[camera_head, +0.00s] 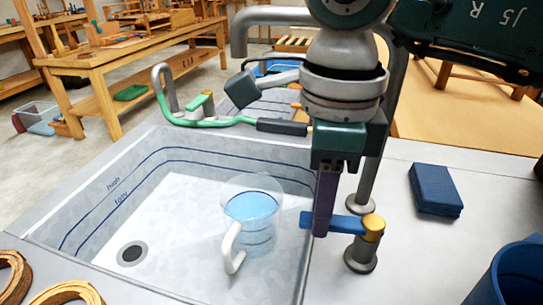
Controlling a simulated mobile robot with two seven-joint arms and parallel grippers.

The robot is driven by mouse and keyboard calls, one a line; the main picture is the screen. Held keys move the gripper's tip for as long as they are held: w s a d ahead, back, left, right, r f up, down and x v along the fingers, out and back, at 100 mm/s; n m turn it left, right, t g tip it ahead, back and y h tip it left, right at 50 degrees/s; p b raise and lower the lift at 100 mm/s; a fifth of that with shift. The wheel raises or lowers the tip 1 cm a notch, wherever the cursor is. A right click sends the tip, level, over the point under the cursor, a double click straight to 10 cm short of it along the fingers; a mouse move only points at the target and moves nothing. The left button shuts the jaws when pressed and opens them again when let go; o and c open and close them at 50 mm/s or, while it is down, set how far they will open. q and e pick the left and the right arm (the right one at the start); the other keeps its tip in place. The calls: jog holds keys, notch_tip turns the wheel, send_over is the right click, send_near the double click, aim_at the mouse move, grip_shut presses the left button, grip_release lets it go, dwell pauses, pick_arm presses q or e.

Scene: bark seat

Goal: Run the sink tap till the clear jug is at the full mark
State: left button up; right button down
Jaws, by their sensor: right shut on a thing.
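The clear jug (262,240) stands upright in the sink (185,215), with a pale handle at its front left. It holds light blue water, with the surface in its upper part, and has dark lines around its side. I cannot read which line is the full mark. The tap has a grey curved spout (270,15) and a blue lever (345,224) under a yellow cap, right of the sink. I see no clear stream falling into the jug. My right gripper (322,222) points down, shut on the blue lever. My left gripper is not in view.
A drain (132,253) lies left of the jug. A green hose (205,122) with a dark handle lies at the sink's back edge. A dark blue block (435,190) and a blue container (518,275) stand on the right counter. Brown rings (68,293) lie front left.

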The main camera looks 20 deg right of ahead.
jog(key=shift+w+d+m, duration=0.15)
jog(key=shift+w+m, duration=0.15)
jog(key=shift+m, duration=0.3)
jog(key=c, duration=0.7)
grip_release()
jog(key=shift+r, duration=0.1)
notch_tip(320, 180, up, 10)
jog(key=shift+f, duration=0.1)
